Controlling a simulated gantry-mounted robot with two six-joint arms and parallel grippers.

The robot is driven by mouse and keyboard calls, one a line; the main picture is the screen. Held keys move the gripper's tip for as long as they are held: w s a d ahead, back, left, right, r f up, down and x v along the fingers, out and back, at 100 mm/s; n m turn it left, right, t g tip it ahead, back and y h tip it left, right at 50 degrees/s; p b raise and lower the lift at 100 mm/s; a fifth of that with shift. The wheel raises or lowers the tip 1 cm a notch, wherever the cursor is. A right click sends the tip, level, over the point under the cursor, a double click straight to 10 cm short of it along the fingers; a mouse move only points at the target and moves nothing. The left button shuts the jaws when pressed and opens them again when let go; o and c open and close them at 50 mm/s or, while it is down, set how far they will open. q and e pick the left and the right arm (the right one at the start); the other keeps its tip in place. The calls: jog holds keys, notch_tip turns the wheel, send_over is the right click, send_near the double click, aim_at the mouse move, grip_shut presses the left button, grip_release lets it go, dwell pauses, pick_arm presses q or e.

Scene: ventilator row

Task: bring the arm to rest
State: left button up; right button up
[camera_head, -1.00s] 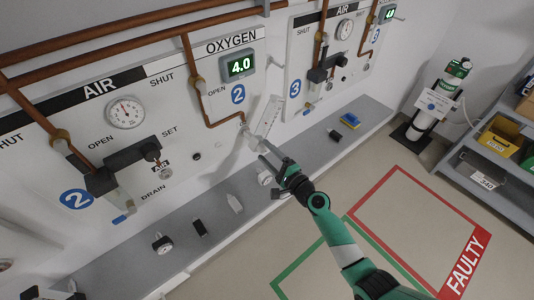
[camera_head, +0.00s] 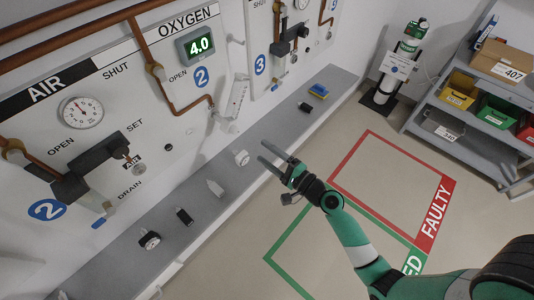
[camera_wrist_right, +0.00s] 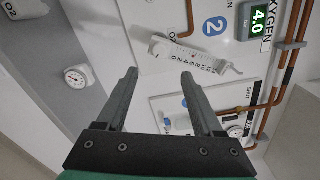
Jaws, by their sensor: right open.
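My right arm reaches in from the lower right in the head view. Its green and black gripper (camera_head: 268,152) is open and empty, in front of the grey ledge and clear of the wall. In the right wrist view the two dark fingers (camera_wrist_right: 158,78) stand apart with nothing between them. A white flowmeter (camera_head: 236,97) with a scale hangs tilted on the wall below the oxygen panel, apart from the fingers; it also shows beyond them in the right wrist view (camera_wrist_right: 192,55). My left gripper is not in view.
A gas cylinder (camera_head: 405,55) and a shelf with bins (camera_head: 470,145) stand at the right. The floor inside the red frame (camera_head: 390,180) is clear.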

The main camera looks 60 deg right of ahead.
dwell(0.3)
jog(key=w+a+r+n+t+y+p, duration=0.1)
jog(key=w+a+r+n+t+y, duration=0.25)
jog(key=r, duration=0.65)
jog(key=w+a+r+n+y, duration=0.2)
jog(key=a+r+n, duration=0.3)
jog(key=r, duration=0.6)
jog(key=w+a+r+n+t+y+p, duration=0.1)
jog(key=w+a+r+n+t+y, duration=0.15)
jog(key=a+r, duration=0.55)
jog(key=s+a+r+n+y, duration=0.2)
jog(key=s+r+n, duration=0.1)
jog(key=r, duration=0.4)
jog(key=s+a+r+n+y, duration=0.1)
jog(key=s+r+n, duration=0.1)
jog(key=r+n, duration=0.35)
jog(key=s+a+r+n+y, duration=0.2)
jog(key=s+r, duration=0.1)
jog(key=r, duration=0.6)
jog(key=s+d+r+n+t+h, duration=0.2)
jog(key=s+d+r+t+h, duration=0.1)
jog(key=h, duration=0.5)
jog(key=shift+s+d+r+t+h, duration=0.35)
jog(key=shift+d+r, duration=0.35)
jog(key=shift+d, duration=0.4)
